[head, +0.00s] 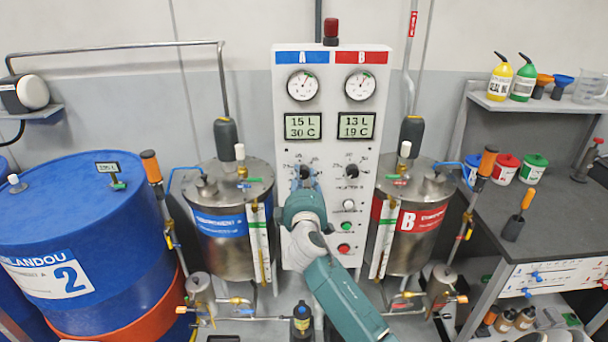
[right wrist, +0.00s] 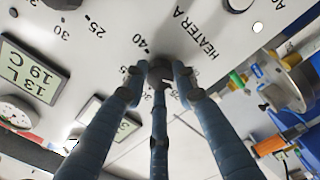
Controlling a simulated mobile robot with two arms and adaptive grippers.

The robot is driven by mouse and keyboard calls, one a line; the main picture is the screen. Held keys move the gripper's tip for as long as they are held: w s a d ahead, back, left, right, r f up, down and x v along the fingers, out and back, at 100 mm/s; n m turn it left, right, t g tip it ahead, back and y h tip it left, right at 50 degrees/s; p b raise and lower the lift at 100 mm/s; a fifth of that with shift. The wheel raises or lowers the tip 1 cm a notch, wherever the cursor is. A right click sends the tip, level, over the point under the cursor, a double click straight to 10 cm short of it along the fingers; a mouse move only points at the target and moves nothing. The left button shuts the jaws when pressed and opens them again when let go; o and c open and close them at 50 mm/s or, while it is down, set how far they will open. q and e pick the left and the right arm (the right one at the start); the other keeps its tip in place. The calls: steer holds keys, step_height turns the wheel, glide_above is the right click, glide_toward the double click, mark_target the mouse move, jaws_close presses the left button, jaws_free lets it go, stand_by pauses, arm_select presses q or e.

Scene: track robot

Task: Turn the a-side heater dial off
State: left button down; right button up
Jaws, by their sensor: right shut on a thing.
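The a-side heater dial is a dark knob on the white control panel (head: 330,57), below the A display, which reads 15 L and 30 C. In the right wrist view the dial (right wrist: 160,70) sits beside the printed HEATER A label, with a 40 mark near it. My right gripper (head: 304,186) comes up from below and hides most of the dial in the head view. Its three blue-grey fingers (right wrist: 159,84) are closed around the dial. The dial's pointer is hidden by the fingers, so its setting cannot be read. My left gripper is not in view.
The b-side dial (head: 352,169) is close to the right of my gripper. A green button (head: 345,227) and a red button (head: 344,248) are below it. Metal tanks A (head: 215,256) and B (head: 411,262) flank the panel. A blue drum (head: 75,210) stands left.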

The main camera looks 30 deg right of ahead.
steer(key=shift+w+a+r+n+p, duration=0.1)
steer(key=shift+r+n+p, duration=0.2)
steer(key=shift+n, duration=0.55)
steer(key=shift+r+n+p, duration=0.15)
steer(key=shift+n+p, duration=0.15)
steer(key=shift+n, duration=0.55)
steer(key=shift+f+n, duration=0.1)
steer(key=shift+n, duration=0.2)
steer(key=o, duration=0.9)
steer(key=shift+o, duration=1.4)
steer(key=shift+w+a+f, duration=0.1)
steer(key=shift+f, duration=0.05)
steer(key=shift+a+f, duration=0.1)
